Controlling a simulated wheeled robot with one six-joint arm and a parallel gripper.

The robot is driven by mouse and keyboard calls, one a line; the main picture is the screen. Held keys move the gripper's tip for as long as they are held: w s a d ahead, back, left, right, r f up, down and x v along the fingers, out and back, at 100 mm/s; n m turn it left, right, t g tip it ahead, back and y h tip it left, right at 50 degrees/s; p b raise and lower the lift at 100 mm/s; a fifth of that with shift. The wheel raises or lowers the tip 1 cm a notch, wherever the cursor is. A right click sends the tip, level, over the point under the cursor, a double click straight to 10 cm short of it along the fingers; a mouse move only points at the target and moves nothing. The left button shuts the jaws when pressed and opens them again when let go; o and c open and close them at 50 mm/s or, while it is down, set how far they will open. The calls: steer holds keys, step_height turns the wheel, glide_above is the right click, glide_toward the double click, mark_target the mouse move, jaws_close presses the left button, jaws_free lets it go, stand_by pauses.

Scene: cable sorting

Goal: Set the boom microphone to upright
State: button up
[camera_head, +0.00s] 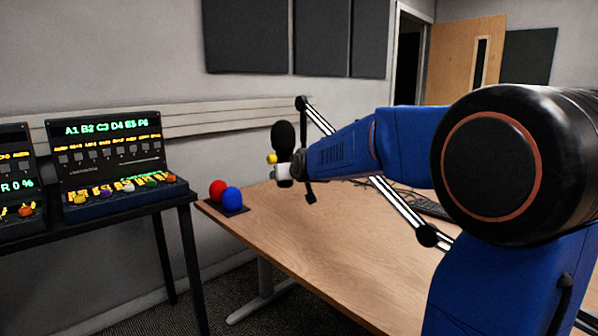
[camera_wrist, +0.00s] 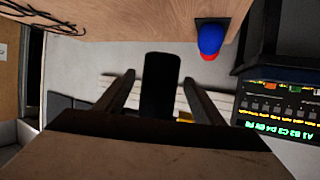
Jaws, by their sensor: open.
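The boom microphone (camera_head: 283,137) is black and looks about upright in the head view, its rounded end up, above the far part of the desk. Its black-and-white boom arm (camera_head: 398,203) runs behind my arm, which hides its middle. My gripper (camera_head: 284,172) is at the microphone's lower part; its fingers are hard to make out there. In the wrist view my gripper (camera_wrist: 158,79) is open, with the dark microphone (camera_wrist: 160,88) between the two fingers and a visible gap on each side. A small yellow part (camera_head: 271,159) shows beside the microphone.
The wooden desk (camera_head: 300,240) bears a red ball (camera_head: 217,189) and a blue ball (camera_head: 232,199) on a dark base at its left corner. A keyboard (camera_head: 432,208) and cables lie behind my arm. A lit console (camera_head: 115,160) stands on a black table at left.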

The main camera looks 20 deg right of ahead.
steer(key=v, duration=1.4)
steer(key=shift+s, duration=0.2)
steer(key=shift+r, duration=0.1)
steer(key=s+a+f+g, duration=0.1)
steer(key=s+f+g, duration=0.2)
steer(key=s+f, duration=0.5)
steer(key=s+a+f+g, duration=0.2)
steer(key=s+f, duration=0.6)
steer(key=s, duration=0.7)
steer(key=s+a+f+n+g+y, duration=0.1)
steer(key=s+f+g, duration=0.2)
steer(key=s+f, duration=0.5)
steer(key=s, duration=0.4)
steer(key=shift+s+a+g, duration=0.2)
steer(key=shift+a+g, duration=0.2)
